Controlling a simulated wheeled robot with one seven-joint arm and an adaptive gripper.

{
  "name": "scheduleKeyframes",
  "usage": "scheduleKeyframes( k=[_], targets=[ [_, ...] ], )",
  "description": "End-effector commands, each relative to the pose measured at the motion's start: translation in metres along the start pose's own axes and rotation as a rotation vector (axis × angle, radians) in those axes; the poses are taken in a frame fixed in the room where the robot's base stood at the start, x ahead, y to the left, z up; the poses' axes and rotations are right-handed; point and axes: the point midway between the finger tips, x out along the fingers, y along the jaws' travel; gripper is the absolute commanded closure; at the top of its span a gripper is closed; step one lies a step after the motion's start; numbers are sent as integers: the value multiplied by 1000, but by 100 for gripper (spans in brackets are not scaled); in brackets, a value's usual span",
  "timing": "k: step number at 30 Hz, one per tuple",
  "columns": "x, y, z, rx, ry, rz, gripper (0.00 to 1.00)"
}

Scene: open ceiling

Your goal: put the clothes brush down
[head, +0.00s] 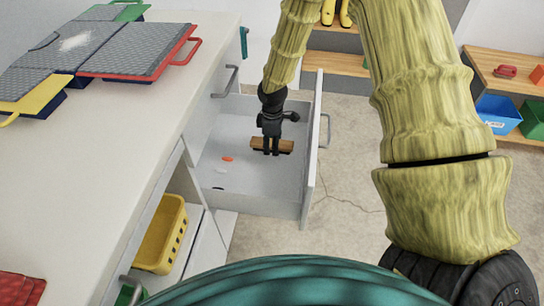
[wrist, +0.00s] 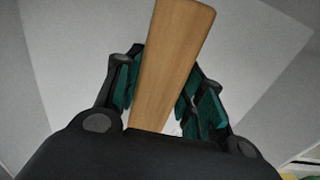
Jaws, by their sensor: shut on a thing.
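The clothes brush (head: 287,146) shows in the head view as a short brown wooden bar inside the open drawer's outline. In the wrist view its wooden back (wrist: 170,60) runs up between the fingers. My gripper (head: 272,148) is shut on the brush, with a finger on each side in the wrist view (wrist: 160,95). The open white drawer (head: 225,185) is below the gripper. I cannot tell whether the brush touches the drawer floor. The brush's underside is hidden.
A small orange item (head: 228,159) and a small white item (head: 220,170) lie in the drawer, left of the brush. The drawer's front panel (head: 312,150) stands to the right. The white counter (head: 90,170) is at left, with a yellow basket (head: 161,236) below it.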

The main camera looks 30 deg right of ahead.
Motion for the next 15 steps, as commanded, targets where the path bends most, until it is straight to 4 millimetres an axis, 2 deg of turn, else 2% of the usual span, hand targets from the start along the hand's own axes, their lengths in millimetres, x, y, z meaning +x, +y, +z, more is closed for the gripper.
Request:
scheduleKeyframes(
  k=[3, 10, 15],
  targets=[
    [15, 0, 0, 0, -1, 0, 87],
    [28, 0, 0, 1, 0, -1, 87],
    [49, 0, 0, 1, -1, -1, 87]
  ],
)
